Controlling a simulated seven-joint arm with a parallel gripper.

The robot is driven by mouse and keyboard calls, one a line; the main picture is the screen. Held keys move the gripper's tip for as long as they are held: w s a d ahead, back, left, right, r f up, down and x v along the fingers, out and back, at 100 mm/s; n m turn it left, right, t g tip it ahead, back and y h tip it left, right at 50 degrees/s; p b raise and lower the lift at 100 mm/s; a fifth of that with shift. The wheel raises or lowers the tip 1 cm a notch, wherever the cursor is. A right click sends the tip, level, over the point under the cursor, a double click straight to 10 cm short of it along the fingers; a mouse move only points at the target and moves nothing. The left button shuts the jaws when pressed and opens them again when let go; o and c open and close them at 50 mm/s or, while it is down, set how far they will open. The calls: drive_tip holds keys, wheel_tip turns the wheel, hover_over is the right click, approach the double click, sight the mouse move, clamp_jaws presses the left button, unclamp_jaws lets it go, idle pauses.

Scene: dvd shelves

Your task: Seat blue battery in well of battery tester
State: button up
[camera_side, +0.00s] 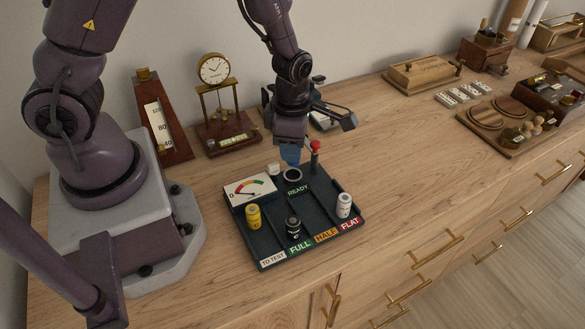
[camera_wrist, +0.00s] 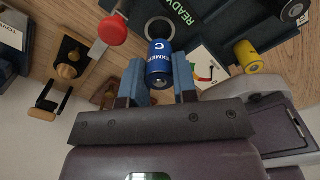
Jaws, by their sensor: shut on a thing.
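The blue battery (camera_wrist: 158,66) is between the two fingers of my gripper (camera_wrist: 160,78) in the wrist view, and they are shut on it. In the side view my gripper (camera_side: 291,150) points down just above the battery tester (camera_side: 268,240). Only a little blue shows there, so the battery is mostly hidden. The well (camera_side: 292,175) is a dark, ringed round opening beside the READY label. The well's ring (camera_wrist: 158,28) shows just past the battery's end in the wrist view. The battery appears to be above the well; the exact gap is unclear.
A red-knobbed lever (camera_side: 315,147) stands close right of the well. A yellow battery (camera_side: 253,217), a black one (camera_side: 293,226) and a white one (camera_side: 343,205) stand in the tester's lanes. A clock (camera_side: 215,100) stands behind. The wood right of the tester is clear.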

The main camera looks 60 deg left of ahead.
sight(292, 165)
drive_tip(key=shift+f, duration=2.5)
drive_tip(key=shift+f, duration=0.1)
drive_tip(key=o, duration=0.9)
